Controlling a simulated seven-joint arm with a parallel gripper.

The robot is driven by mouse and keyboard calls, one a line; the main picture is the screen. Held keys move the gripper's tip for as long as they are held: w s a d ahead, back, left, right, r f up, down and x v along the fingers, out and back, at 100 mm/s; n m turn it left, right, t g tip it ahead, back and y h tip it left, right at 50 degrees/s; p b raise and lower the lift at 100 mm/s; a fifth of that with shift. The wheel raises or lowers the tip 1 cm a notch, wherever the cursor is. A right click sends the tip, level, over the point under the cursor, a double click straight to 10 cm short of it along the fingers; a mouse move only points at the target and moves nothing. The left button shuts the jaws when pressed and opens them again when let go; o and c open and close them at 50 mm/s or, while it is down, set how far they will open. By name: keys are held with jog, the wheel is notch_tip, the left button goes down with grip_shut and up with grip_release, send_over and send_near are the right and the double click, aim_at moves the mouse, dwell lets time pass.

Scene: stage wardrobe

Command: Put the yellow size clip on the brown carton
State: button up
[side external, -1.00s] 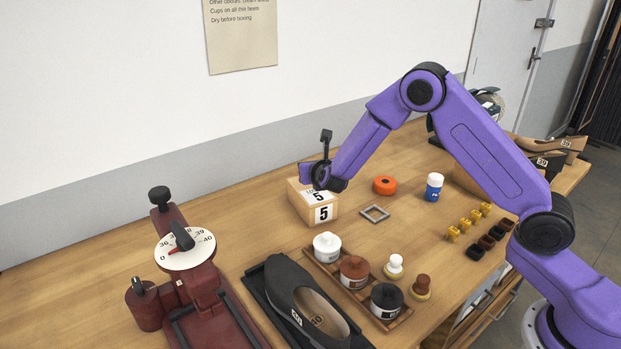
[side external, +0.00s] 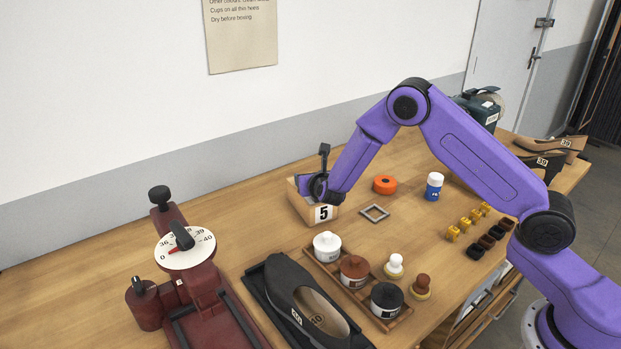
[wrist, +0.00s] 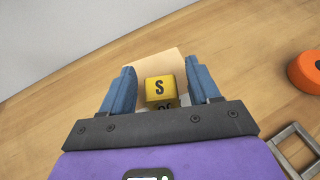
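The brown carton (side external: 302,208) stands on the bench near the wall, with a white "5" label on its end. My gripper (side external: 307,186) is low over its top in the side view. In the wrist view my gripper (wrist: 161,80) has its two blue fingers apart. The carton's tan top (wrist: 158,63) shows behind the clip. The clip appears to be on the carton, but the contact is hidden. The side view does not show this clip.
Several yellow clips (side external: 465,225) and dark clips (side external: 486,242) lie in rows at right. An orange disc (side external: 384,185), grey square frame (side external: 375,213) and blue-white bottle (side external: 433,186) are near the carton. A tray (side external: 327,268) of jars stands in front. The bench left of the carton is clear.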

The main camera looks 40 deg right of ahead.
jog(key=shift+r, duration=0.1)
jog(key=shift+s+a+r, duration=0.15)
jog(key=shift+s, duration=0.05)
jog(key=s+a+r+m+g+h, duration=0.1)
jog(key=s+r+m, duration=0.25)
jog(key=s, duration=0.45)
jog(key=s+r+m+g+h, duration=0.1)
jog(key=s+r+m, duration=0.1)
jog(key=s+r, duration=0.45)
jog(key=s+m+g+y, duration=0.7)
jog(key=s+m+g, duration=0.3)
jog(key=s, duration=2.4)
jog(key=r+m, duration=0.1)
jog(key=m, duration=0.2)
jog(key=shift+s+a, duration=0.15)
jog(key=shift+s, duration=0.1)
